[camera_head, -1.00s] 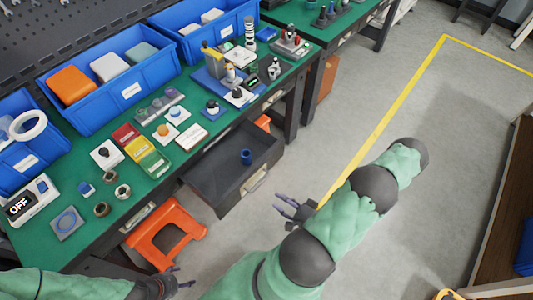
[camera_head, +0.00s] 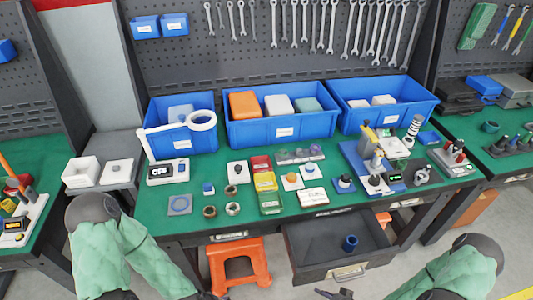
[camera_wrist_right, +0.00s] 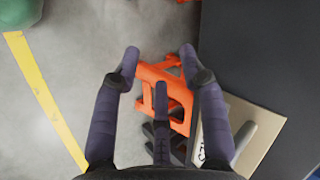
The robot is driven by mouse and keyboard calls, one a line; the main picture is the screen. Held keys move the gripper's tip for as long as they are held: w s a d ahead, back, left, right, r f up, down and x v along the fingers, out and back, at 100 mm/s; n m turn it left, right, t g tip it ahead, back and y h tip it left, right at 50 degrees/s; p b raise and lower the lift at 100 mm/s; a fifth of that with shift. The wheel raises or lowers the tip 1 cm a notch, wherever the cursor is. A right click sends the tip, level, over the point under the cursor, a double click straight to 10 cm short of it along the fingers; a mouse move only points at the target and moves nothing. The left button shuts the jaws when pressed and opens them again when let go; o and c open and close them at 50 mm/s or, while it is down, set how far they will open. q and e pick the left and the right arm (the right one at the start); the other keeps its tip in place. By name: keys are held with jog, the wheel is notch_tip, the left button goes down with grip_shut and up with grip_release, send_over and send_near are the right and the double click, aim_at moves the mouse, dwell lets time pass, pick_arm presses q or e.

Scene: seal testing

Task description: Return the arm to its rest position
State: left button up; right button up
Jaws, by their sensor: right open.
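My right gripper (camera_head: 335,294) shows at the bottom edge of the head view, in front of the open drawer and below the bench top. In the right wrist view its purple-grey fingers (camera_wrist_right: 160,54) are spread apart with nothing between them. My right arm's green sleeve (camera_head: 445,276) is at the lower right. My left arm's green sleeve (camera_head: 150,258) is at the lower left, beside the bench front. Only a dark bit of my left gripper (camera_head: 208,296) shows at the bottom edge, so its jaws cannot be read.
The open drawer (camera_head: 305,262) juts from the green bench (camera_head: 130,208), with a blue cup (camera_head: 350,243) inside. An orange stool (camera_head: 238,250) stands under the bench. Blue bins (camera_head: 275,132) line the back.

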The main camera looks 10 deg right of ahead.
jog(key=s+a+r+n+g, duration=0.1)
jog(key=a+n+g, duration=0.2)
jog(key=a, duration=0.4)
jog(key=s+a+r+n+g, duration=0.1)
jog(key=a+r+n+g, duration=0.1)
jog(key=a+n+g, duration=0.2)
jog(key=shift+s+a, duration=0.35)
jog(key=shift+a, duration=1.55)
